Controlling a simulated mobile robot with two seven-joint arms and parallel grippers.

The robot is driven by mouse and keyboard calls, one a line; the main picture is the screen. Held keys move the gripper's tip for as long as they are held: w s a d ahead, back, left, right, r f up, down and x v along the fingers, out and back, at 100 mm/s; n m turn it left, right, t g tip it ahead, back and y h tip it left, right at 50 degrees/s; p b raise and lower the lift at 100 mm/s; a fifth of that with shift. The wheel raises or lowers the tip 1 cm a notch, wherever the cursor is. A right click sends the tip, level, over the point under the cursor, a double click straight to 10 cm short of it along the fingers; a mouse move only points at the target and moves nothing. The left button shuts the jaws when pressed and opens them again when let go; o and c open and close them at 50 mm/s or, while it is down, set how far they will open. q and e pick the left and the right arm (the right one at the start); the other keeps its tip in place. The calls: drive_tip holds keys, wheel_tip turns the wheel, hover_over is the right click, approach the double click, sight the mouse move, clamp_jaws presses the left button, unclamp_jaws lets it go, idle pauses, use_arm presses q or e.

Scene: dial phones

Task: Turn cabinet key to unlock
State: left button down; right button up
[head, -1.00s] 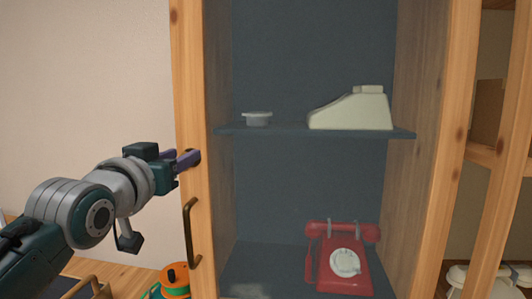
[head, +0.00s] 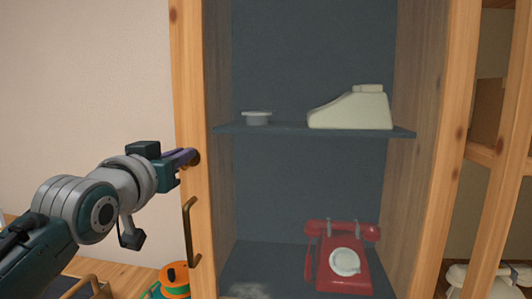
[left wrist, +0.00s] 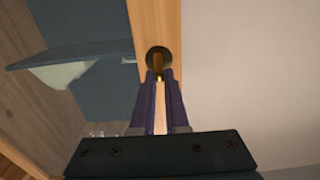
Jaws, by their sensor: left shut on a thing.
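The cabinet (head: 197,225) has a wooden door frame around glass, with a dark handle (head: 188,235) low on its left side. The round lock (head: 195,157) is set in the left upright above the handle. In the left wrist view, the lock (left wrist: 159,58) is a dark ring with a brass key (left wrist: 158,66) standing out of its middle. My left gripper (head: 188,157) is at the lock, its purple fingers (left wrist: 160,85) on either side of the key and shut on it. The fingertips partly hide the key. My right gripper is not in view.
Behind the glass, a cream phone (head: 350,110) and a small grey dish (head: 257,118) stand on the shelf (head: 300,129). A red dial phone (head: 343,260) stands below. An orange and green object (head: 174,278) is at lower left. Plain wall lies left of the cabinet.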

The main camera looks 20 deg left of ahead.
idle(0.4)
use_arm(q)
drive_tip(key=m, duration=0.1)
drive_tip(key=m+p, duration=0.1)
drive_tip(key=m, duration=0.1)
drive_tip(key=shift+d+m, duration=0.2)
drive_tip(key=shift+m, duration=0.1)
drive_tip(key=m, duration=0.6)
drive_tip(key=m+p, duration=0.1)
drive_tip(key=m, duration=0.2)
drive_tip(key=shift+w+d+f, duration=0.15)
drive_tip(key=shift+d+f, duration=0.2)
drive_tip(key=shift+f, duration=0.05)
drive_tip(key=m, duration=0.5)
drive_tip(key=shift+f, duration=0.3)
drive_tip(key=shift+m, duration=0.3)
drive_tip(key=c, duration=0.9)
unclamp_jaws()
drive_tip(key=shift+d, duration=0.1)
